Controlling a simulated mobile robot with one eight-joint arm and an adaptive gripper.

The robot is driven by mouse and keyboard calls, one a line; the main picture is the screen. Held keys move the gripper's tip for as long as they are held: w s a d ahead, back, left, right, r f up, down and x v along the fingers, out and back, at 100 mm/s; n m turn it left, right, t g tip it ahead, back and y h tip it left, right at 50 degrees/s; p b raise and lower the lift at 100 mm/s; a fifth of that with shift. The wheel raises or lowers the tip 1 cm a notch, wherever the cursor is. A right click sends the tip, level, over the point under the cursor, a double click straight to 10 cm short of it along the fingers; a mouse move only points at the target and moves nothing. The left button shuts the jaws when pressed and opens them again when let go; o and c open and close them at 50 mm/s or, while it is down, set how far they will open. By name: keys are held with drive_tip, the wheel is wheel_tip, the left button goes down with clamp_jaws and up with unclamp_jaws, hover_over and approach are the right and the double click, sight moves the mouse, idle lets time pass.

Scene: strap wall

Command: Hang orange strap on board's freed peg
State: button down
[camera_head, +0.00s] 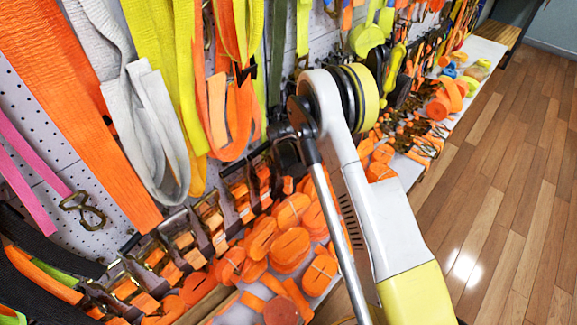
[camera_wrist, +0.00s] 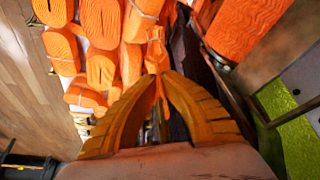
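My gripper (camera_wrist: 161,76) shows in the wrist view with its two orange-brown fingers drawn close at the tips. A narrow orange strap (camera_wrist: 156,50) runs down between the fingertips, which look closed on it. In the head view my arm's links cover the gripper and this strap. The white perforated board (camera_head: 50,160) stands on the left with straps hanging on it. A wide orange strap (camera_head: 75,100) hangs at its left and a looped orange strap (camera_head: 222,110) hangs near the middle. I cannot make out an empty peg.
A grey strap (camera_head: 150,130) and yellow straps (camera_head: 180,60) hang between the orange ones. Metal ratchet buckles (camera_head: 190,235) line the board's lower edge. Rolled orange straps (camera_head: 290,245) crowd the shelf below. The wooden floor (camera_head: 500,180) at right is clear.

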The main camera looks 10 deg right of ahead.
idle(0.3)
drive_tip(key=c, duration=1.5)
unclamp_jaws()
drive_tip(key=shift+c, duration=0.2)
drive_tip(key=s+r+n+t, duration=0.1)
drive_tip(key=s+r, duration=0.5)
drive_tip(key=r, duration=0.4)
drive_tip(key=s+r+n+y, duration=0.1)
drive_tip(key=s+r, duration=0.4)
drive_tip(key=r, duration=0.5)
drive_tip(key=s+r+n+t, duration=0.1)
drive_tip(key=s+r, duration=0.5)
drive_tip(key=r, duration=0.5)
drive_tip(key=s+d+r+n+t, duration=0.1)
drive_tip(key=s+r+n, duration=0.1)
drive_tip(key=s, duration=1.7)
drive_tip(key=shift+d+r+y, duration=0.2)
drive_tip(key=shift+r+y, duration=0.2)
drive_tip(key=shift+r, duration=0.1)
